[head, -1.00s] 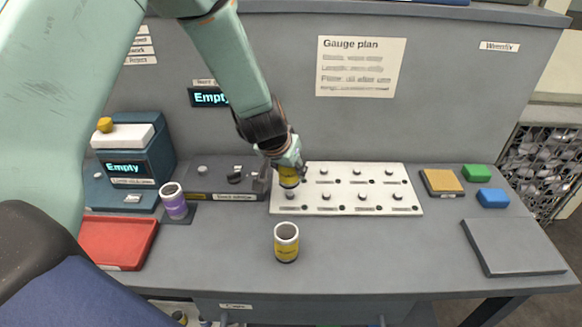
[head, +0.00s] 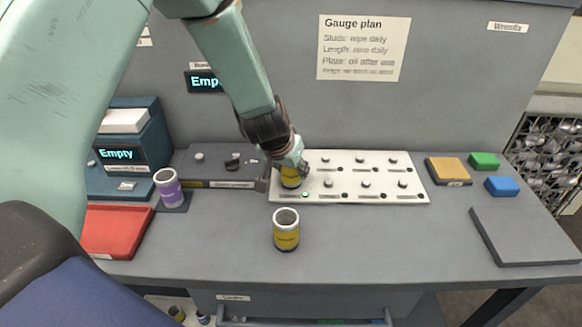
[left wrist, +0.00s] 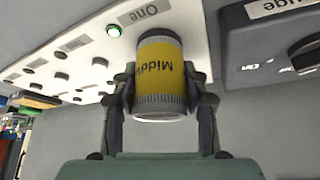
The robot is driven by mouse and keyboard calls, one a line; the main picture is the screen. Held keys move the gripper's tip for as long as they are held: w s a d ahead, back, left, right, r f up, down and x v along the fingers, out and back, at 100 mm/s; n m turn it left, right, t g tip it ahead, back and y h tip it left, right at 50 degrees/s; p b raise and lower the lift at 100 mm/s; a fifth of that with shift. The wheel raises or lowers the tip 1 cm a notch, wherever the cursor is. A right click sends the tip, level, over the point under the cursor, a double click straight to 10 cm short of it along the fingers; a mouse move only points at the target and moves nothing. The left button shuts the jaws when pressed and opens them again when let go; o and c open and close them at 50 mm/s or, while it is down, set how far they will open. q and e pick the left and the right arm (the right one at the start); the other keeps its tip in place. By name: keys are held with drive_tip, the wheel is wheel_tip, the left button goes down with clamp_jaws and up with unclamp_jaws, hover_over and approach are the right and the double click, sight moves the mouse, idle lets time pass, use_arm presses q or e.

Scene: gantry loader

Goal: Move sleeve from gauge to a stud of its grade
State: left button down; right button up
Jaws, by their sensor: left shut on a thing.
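My left gripper (head: 291,168) is shut on a sleeve with a yellow band (head: 290,180), at the front-left stud position of the pale stud plate (head: 348,197). In the left wrist view the held sleeve (left wrist: 158,75) reads "Midd…" and sits between both fingers (left wrist: 162,100), its far end at the plate beside the label "One". A green light (left wrist: 114,31) glows there. The stud under the sleeve is hidden, so I cannot tell how far down it sits. Other studs, such as one in front (head: 366,184), are bare. The grey gauge block (head: 222,165) is empty on top.
Another yellow-banded sleeve (head: 286,231) stands on the bench in front. A purple sleeve (head: 168,188) stands at left, near a red tray (head: 112,230). A display (head: 119,154) reads "Empty". Coloured blocks (head: 501,186) and a grey pad (head: 525,236) are at right.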

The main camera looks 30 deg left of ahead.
use_arm(q)
drive_tip(key=shift+a, duration=0.15)
drive_tip(key=shift+f, duration=0.15)
idle(0.5)
drive_tip(key=c, duration=1)
unclamp_jaws()
drive_tip(key=o, duration=0.4)
drive_tip(key=shift+s, duration=0.1)
drive_tip(key=shift+v, duration=5.95)
